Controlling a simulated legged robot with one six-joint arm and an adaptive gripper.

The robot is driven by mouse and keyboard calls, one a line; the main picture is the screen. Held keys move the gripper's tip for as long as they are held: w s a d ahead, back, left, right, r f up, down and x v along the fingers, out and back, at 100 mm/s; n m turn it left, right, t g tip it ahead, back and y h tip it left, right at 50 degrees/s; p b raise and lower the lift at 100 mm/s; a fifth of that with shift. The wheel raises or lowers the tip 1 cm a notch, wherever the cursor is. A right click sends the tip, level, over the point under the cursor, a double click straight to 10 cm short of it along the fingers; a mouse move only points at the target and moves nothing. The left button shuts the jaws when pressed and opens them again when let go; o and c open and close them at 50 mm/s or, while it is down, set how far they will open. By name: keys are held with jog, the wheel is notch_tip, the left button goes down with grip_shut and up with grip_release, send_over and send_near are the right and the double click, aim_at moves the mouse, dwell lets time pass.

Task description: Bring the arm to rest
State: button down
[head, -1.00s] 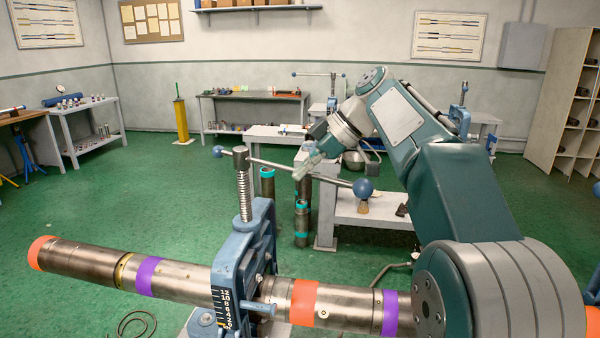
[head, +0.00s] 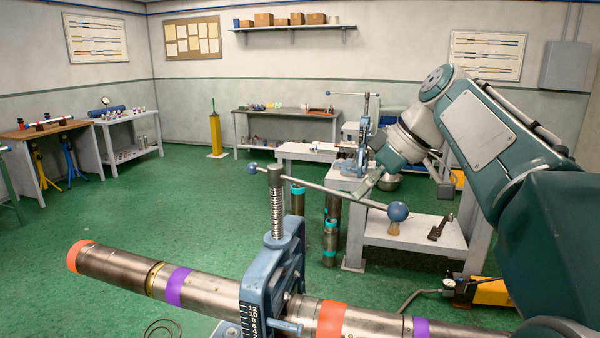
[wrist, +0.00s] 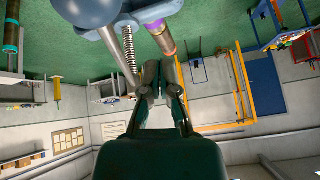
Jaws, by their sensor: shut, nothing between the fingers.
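My gripper (head: 366,188) hangs from my bent arm at centre right of the head view, pointing down and left. Its fingertips overlap the vise's handle bar in the picture; I cannot tell the gap between them. In the wrist view my gripper (wrist: 160,66) has its fingers shut and empty. The blue pipe vise (head: 268,270), with an upright screw and ball-ended handle, stands in front. A long steel pipe (head: 120,265) with orange and purple bands passes through it. In the wrist view the vise screw (wrist: 129,48) and the pipe (wrist: 162,38) show just beyond the fingers.
A low grey table (head: 430,236) stands behind the handle, with upright pipes (head: 330,240) beside it. A yellow device (head: 492,292) sits on the floor at right. Benches and a yellow post (head: 215,135) line the back. Green floor (head: 150,220) at left is mostly clear.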

jog(key=s+d+f+m+t+h, duration=0.1)
jog(key=s+f+m, duration=0.4)
jog(key=s+f, duration=0.6)
jog(key=s+d+f+m+t+h, duration=0.2)
jog(key=s+f+m+h, duration=0.3)
jog(key=s+f, duration=0.6)
jog(key=shift+s+d+f+m+h, duration=0.2)
jog(key=shift+d+m+h, duration=0.1)
jog(key=shift+d+m, duration=0.25)
jog(key=shift+a, duration=0.15)
